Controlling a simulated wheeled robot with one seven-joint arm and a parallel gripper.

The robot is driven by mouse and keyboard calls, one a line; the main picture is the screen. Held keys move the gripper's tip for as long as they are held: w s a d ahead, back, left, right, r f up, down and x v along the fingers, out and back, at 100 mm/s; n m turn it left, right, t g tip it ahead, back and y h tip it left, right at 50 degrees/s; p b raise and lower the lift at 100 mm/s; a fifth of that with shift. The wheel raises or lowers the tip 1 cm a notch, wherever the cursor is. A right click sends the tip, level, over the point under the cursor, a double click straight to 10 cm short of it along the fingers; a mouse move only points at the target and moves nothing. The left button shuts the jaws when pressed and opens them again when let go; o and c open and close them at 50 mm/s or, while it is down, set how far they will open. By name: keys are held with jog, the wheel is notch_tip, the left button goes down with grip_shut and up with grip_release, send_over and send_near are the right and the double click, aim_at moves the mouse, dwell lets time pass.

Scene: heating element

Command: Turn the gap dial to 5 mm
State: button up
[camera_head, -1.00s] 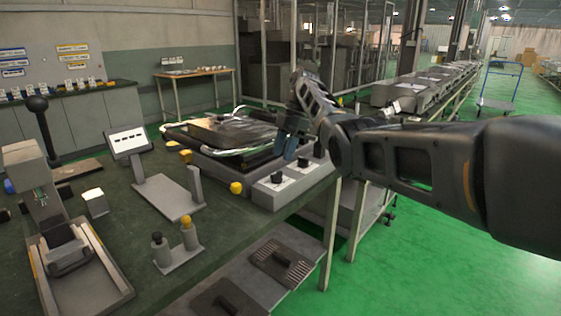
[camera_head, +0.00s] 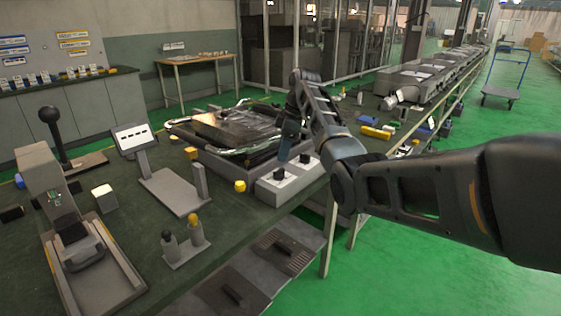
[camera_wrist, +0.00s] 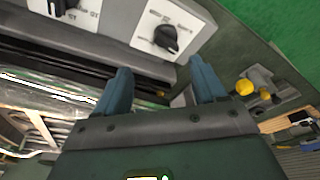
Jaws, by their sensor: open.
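Two black dials stand on the light sloped face of a grey control box (camera_head: 262,194) at the table's right edge. The left dial (camera_head: 278,174) and the right dial (camera_head: 304,158) both show in the head view. In the wrist view the left dial (camera_wrist: 165,38) shows whole and the right dial (camera_wrist: 60,6) is cut by the top edge. Printing beside them is too small to read, so I cannot tell which is the gap dial or its setting. My gripper (camera_head: 289,142) is just beyond and above the box. Its blue fingers (camera_wrist: 162,82) are apart and empty, touching no dial.
A grey-framed machine bed (camera_head: 225,135) with bright rails lies right behind the box. A yellow knob (camera_head: 240,186) is left of the box. A small display (camera_head: 133,137) and a lever press (camera_head: 75,235) stand farther left.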

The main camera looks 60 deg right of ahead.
aim_at(280, 170)
jog(key=shift+w+a+f+m+t+h+p, duration=0.1)
jog(key=shift+a+f+m+t+h+p, duration=0.35)
jog(key=shift+f+m, duration=0.95)
jog(key=shift+a+f+m+h+p, duration=0.2)
jog(key=shift+f+m+h+p, duration=0.55)
jog(key=shift+m, duration=1.1)
jog(key=shift+w+a+f+m+t+h+p, duration=0.1)
jog(key=shift+a+f+m+t+h+p, duration=0.25)
jog(key=shift+f+m, duration=1.1)
jog(key=shift+s+r, duration=0.1)
jog(key=shift+r, duration=0.1)
jog(key=c, duration=1.1)
